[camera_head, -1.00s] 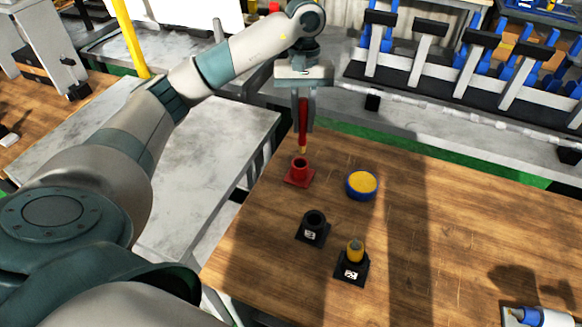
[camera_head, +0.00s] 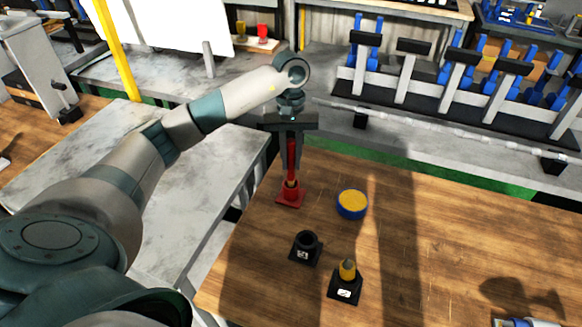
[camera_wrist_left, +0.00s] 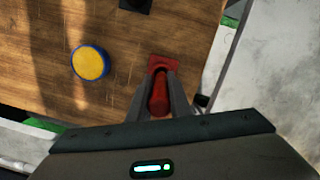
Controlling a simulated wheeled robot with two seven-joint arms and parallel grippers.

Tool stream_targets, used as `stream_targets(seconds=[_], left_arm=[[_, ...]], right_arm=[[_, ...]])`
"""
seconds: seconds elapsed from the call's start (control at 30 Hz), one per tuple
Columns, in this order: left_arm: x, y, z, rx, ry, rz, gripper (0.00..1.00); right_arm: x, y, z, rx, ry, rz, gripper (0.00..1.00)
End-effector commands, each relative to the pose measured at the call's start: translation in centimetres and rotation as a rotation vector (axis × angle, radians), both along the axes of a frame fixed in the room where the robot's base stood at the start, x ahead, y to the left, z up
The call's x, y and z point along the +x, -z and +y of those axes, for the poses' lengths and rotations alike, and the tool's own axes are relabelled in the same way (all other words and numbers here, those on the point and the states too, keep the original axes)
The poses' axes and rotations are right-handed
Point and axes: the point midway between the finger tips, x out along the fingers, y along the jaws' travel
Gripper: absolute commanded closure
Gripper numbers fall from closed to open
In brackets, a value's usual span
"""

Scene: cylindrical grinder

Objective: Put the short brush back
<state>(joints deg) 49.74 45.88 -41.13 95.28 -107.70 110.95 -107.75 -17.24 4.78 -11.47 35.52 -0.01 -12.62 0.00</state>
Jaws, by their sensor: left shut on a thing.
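The short brush (camera_head: 292,160) has a red handle and a paler lower end, and it stands upright in my left gripper (camera_head: 291,165). The gripper is shut on the handle, which also shows between the fingers in the left wrist view (camera_wrist_left: 159,95). The brush's lower end is at the mouth of the red holder (camera_head: 291,198), on the table's far left part. I cannot tell how deep it sits inside. In the left wrist view the red holder's base (camera_wrist_left: 161,64) shows just beyond the fingers. My right gripper is not in view.
A blue round tub with yellow content (camera_head: 352,204) stands right of the red holder. A black holder (camera_head: 306,246) and another black holder with a yellow piece (camera_head: 346,283) stand nearer. A machine bench lies behind.

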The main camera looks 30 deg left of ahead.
Motion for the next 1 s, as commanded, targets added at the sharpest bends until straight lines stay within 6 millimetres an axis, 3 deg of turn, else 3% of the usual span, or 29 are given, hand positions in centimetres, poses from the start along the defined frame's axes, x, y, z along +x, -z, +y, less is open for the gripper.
stream_targets(seconds=[0.37,0.7,1.0], left_arm=[[0.0,0.3,0.0,-0.001,0.000,-0.001,1.00],[-0.1,3.8,-0.1,-0.002,0.000,0.002,1.00],[0.0,4.3,0.0,0.000,0.001,-0.001,1.00]], right_arm=[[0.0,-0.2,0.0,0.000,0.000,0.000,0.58],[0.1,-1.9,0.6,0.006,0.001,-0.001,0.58],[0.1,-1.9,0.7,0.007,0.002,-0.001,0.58]])
